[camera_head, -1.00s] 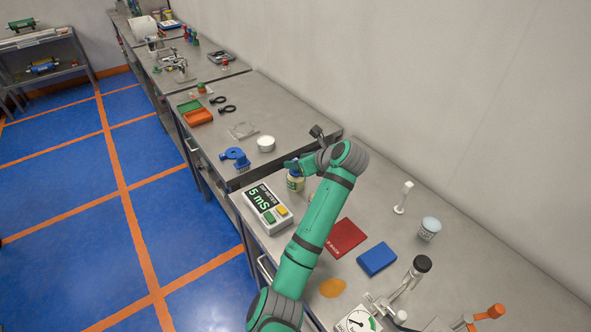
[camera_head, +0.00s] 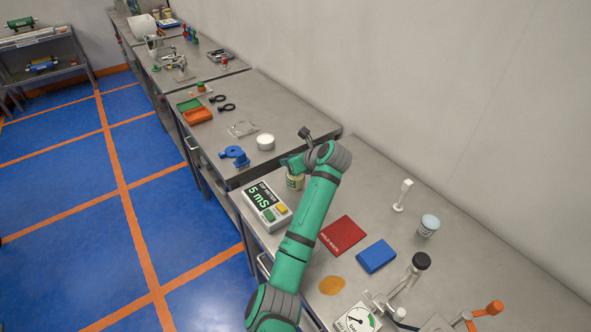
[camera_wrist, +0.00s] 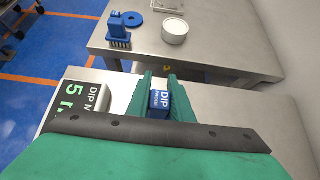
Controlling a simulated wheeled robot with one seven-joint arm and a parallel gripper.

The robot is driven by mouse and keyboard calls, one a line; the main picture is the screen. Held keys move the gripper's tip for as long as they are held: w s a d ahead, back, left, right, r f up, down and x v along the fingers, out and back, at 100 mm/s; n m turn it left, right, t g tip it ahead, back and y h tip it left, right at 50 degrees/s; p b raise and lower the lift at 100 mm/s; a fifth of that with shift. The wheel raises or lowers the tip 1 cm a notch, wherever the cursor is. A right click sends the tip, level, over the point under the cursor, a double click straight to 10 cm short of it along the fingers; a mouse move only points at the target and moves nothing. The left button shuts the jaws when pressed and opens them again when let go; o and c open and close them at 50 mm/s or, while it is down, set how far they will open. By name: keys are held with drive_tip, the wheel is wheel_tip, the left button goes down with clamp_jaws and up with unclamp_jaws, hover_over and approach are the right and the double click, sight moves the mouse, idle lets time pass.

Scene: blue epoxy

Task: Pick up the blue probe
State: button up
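The blue probe (camera_wrist: 159,103) shows in the wrist view as a small blue block with white lettering starting "DIP". It lies between the two green fingers of my gripper (camera_wrist: 160,88), which sit close against both its sides with no clear gap.
The DIP meter (camera_head: 265,207) stands to the left of the jar. A red mat (camera_head: 343,236), a blue box (camera_head: 377,256) and a pale blue-topped cup (camera_head: 428,226) lie nearer on the bench.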

clamp_jaws()
drive_tip(key=shift+r, duration=0.1)
wheel_tip(320, 180, up, 10)
idle(0.3)
drive_tip(key=shift+r, duration=0.1)
drive_tip(key=shift+r, duration=0.85)
